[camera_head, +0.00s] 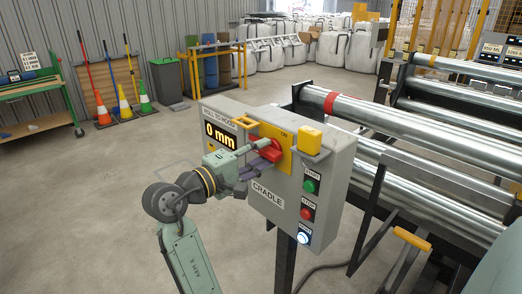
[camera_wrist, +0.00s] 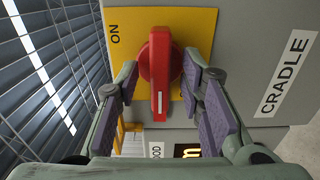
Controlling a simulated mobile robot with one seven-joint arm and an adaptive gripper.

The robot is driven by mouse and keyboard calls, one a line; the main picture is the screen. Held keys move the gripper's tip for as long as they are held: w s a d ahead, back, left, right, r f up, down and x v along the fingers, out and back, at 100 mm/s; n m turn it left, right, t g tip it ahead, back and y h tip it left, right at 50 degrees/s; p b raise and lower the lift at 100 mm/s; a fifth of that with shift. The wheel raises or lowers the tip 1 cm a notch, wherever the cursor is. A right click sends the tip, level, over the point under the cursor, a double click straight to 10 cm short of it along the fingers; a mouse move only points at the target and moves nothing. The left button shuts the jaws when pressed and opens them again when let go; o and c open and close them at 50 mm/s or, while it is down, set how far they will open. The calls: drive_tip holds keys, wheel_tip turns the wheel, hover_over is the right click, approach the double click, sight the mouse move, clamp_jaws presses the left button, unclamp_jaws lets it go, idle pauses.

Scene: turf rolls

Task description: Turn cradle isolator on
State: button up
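The cradle isolator is a red rotary handle (camera_head: 265,149) on a yellow plate (camera_head: 284,156), on the front of the grey CRADLE control box (camera_head: 334,172). In the wrist view the red handle (camera_wrist: 160,75) has its white-marked end pointing down the picture, away from the ON label's end of the yellow plate (camera_wrist: 190,22). In the head view the handle lies roughly sideways, and ON is at the plate's upper right. My gripper (camera_wrist: 160,72) is open, with one finger on each side of the handle and visible gaps. Any OFF label is hidden.

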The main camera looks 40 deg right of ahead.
drive_tip(key=shift+d, duration=0.25)
clamp_jaws()
idle(0.3)
